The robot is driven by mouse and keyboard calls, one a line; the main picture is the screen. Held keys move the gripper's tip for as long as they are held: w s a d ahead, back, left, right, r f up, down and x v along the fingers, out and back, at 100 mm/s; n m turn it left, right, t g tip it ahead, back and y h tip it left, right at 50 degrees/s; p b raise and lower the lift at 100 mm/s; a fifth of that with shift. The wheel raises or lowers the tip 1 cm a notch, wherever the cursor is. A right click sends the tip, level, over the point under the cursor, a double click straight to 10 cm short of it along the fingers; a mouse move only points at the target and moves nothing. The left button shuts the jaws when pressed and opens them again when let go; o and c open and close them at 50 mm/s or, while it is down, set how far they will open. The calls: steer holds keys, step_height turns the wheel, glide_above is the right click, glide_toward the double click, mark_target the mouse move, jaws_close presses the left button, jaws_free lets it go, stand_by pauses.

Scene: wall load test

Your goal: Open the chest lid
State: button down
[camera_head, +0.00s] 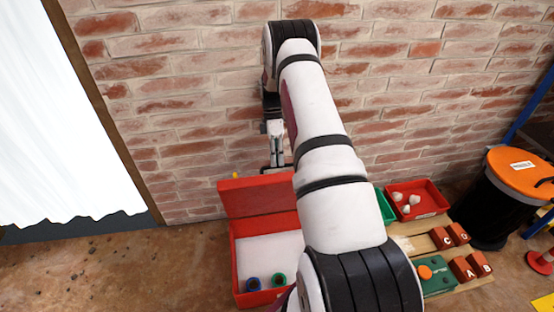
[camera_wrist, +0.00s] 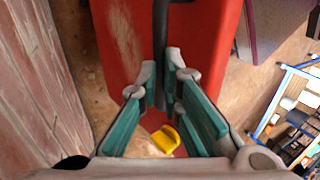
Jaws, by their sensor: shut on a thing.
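The red chest (camera_head: 235,262) stands on the floor against the brick wall. Its red lid (camera_head: 245,197) is raised at the back, and the white inside shows with a blue roll (camera_head: 253,284) and a green roll (camera_head: 279,279) in it. My gripper (camera_head: 277,165) is at the lid's upper edge, and my arm hides the chest's right part. In the wrist view, my gripper (camera_wrist: 162,75) is shut on a dark bar-like handle (camera_wrist: 160,35) in front of the red lid (camera_wrist: 120,35). A yellow piece (camera_wrist: 166,139) shows between the fingers' bases.
Right of the chest are a red bin (camera_head: 425,206) with pale lumps, a green bin (camera_head: 385,206), and a wooden board (camera_head: 415,243) with lettered red blocks. A black barrel with an orange top (camera_head: 520,172) stands further right. The floor at the left is clear.

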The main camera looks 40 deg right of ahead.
steer(key=x, duration=0.2)
steer(key=shift+a+f, duration=0.1)
steer(key=shift+f, duration=0.35)
steer(key=c, duration=1.2)
jaws_free()
steer(key=shift+w+f, duration=0.1)
steer(key=shift+f, duration=0.05)
steer(key=shift+c, duration=0.5)
steer(key=shift+r, duration=0.25)
steer(key=shift+c, duration=0.3)
steer(key=shift+w+r, duration=0.1)
steer(key=shift+r, duration=0.25)
steer(key=shift+c, duration=1)
step_height(320, 180, up, 9)
steer(key=shift+r, duration=0.25)
steer(key=shift+c, duration=0.5)
